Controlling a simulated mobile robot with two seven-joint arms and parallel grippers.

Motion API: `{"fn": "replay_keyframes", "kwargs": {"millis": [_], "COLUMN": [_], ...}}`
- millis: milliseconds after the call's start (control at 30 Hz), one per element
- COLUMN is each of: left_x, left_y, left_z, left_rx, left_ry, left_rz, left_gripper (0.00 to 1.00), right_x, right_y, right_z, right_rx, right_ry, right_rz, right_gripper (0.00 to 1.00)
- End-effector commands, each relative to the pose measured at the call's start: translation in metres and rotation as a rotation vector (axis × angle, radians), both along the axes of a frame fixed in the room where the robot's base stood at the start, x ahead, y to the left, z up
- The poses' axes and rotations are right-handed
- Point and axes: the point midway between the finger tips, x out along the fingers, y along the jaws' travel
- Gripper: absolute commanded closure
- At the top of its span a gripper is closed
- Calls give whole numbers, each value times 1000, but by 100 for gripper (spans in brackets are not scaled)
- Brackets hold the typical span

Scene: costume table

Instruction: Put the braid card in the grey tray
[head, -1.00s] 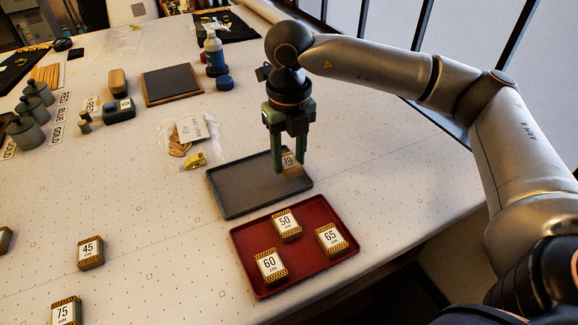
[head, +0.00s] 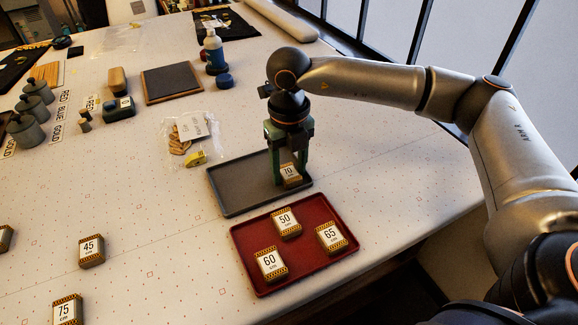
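A small braid card marked 70 (head: 290,174), with a patterned yellow and black edge, is at the right part of the grey tray (head: 229,203). My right gripper (head: 290,182) points down over that tray, with one finger on each side of the card, and looks shut on it. The card is at or just above the tray floor; I cannot tell whether it touches. The rest of the grey tray is empty. My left gripper is out of view.
A red tray (head: 247,240) in front holds similar cards marked 50 (head: 286,221), 60 (head: 270,264) and 65 (head: 331,237). Cards marked 45 (head: 91,250) and 75 (head: 67,310) lie on the table at left. A clear bag (head: 191,135) lies behind the grey tray.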

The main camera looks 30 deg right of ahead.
Motion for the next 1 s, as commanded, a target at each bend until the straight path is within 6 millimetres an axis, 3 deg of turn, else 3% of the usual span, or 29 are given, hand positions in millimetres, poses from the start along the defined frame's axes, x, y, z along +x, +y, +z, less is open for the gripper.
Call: {"fn": "replay_keyframes", "kwargs": {"millis": [233,700,1000], "left_x": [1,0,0], "left_y": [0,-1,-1], "left_z": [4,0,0], "left_rx": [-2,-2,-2], "left_ry": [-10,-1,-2], "left_rz": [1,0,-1], "left_gripper": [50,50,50], "right_x": [1,1,0], "right_y": [0,1,0], "right_z": [13,106,124], "right_rx": [1,1,0], "right_ry": [-3,-3,0], "right_rz": [0,1,2], "right_gripper": [44,44,44]}}
